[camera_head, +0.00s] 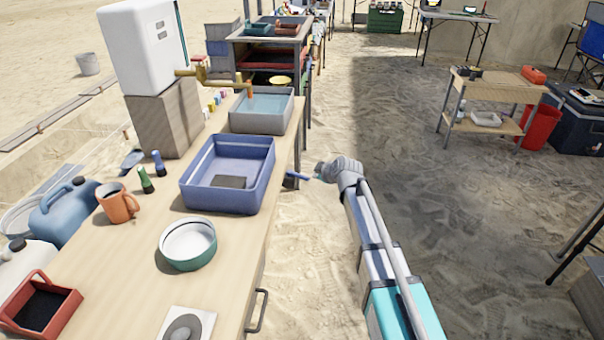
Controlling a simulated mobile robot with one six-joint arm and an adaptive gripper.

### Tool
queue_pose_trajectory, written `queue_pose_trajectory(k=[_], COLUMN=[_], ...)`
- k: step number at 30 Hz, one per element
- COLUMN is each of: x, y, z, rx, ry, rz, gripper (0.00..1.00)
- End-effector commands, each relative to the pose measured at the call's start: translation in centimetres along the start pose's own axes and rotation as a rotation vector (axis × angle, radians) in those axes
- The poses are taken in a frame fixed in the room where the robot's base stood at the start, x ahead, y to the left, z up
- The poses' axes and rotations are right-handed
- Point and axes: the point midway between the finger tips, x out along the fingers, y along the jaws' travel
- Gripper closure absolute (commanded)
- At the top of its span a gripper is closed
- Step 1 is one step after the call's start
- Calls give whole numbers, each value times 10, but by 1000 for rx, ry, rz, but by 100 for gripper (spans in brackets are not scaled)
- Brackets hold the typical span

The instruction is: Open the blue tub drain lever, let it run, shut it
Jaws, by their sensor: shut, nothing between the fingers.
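The blue tub (199,192) stands on the wooden table near its right edge. A dark rectangle lies on its floor, and I see no clear water surface in it. The drain lever (299,177) is a small blue handle on a dark fitting at the tub's right side, sticking out past the table edge. My gripper (322,170) is at the lever's outer end, close beside it. It is shut and empty. The fingers are small in view, and I cannot tell whether they touch the lever.
A grey tub (260,126) with water stands behind the blue tub, under the brass tap (205,77) of a white tank (145,45). A white-and-green bowl (188,243) and an orange mug (118,202) stand in front. Sandy ground right of the table is clear around my arm.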

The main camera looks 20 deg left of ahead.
Motion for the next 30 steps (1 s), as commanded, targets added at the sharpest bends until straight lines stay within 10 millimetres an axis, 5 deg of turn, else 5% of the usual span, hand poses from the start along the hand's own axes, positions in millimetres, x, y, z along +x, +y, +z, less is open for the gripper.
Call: queue_pose_trajectory(k=[6,20,30], x=[10,14,43], y=[3,2,2], z=[-22,-21,-20], rx=[-60,-59,-60], ry=[35,33,33], rz=[20,19,19], gripper=[100,100,100])
